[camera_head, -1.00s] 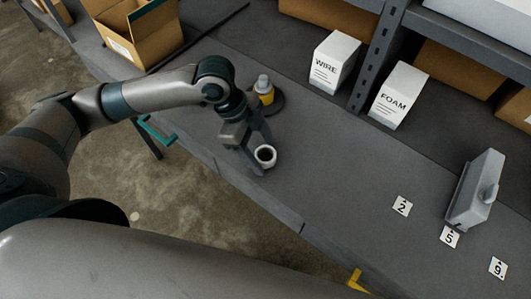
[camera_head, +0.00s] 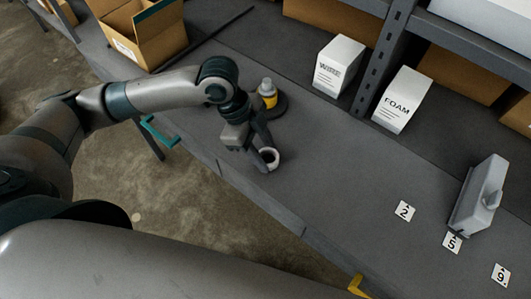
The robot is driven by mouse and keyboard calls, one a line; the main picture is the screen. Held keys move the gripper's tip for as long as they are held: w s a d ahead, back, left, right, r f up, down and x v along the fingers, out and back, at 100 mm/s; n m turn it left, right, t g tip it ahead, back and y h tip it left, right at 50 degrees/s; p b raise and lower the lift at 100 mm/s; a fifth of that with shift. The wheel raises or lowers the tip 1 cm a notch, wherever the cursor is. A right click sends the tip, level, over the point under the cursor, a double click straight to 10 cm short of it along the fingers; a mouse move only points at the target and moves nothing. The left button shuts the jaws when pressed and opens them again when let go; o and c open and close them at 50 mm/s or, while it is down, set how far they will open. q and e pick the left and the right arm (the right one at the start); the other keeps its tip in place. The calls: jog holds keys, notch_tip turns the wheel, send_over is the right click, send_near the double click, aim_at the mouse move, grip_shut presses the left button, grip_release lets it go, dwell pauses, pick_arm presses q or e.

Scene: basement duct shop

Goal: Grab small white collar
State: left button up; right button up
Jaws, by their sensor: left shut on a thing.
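The small white collar (camera_head: 270,158) is a short white ring with a dark hollow, near the front edge of the grey bench. My left gripper (camera_head: 264,153) reaches over the bench from the left and is shut on the collar, with its fingers at the collar's wall. One finger hides part of the ring. I cannot tell whether the collar touches the bench top. My right gripper does not show.
A yellow and grey bottle (camera_head: 268,93) stands on a dark round base just behind my left gripper. A WIRE box (camera_head: 338,64) and a FOAM box (camera_head: 401,99) stand by the shelf post. A grey device (camera_head: 480,194) and numbered cards (camera_head: 404,211) are at right. The bench middle is clear.

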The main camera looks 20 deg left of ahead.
pick_arm(q)
jog(key=shift+r, duration=0.65)
notch_tip(320, 180, up, 2)
jog(key=shift+r+b, duration=0.2)
jog(key=shift+b, duration=0.5)
jog(key=s+d+r+p, duration=0.4)
jog(key=s+d+r, duration=0.3)
jog(key=s+d, duration=0.1)
jog(key=shift+d, duration=0.3)
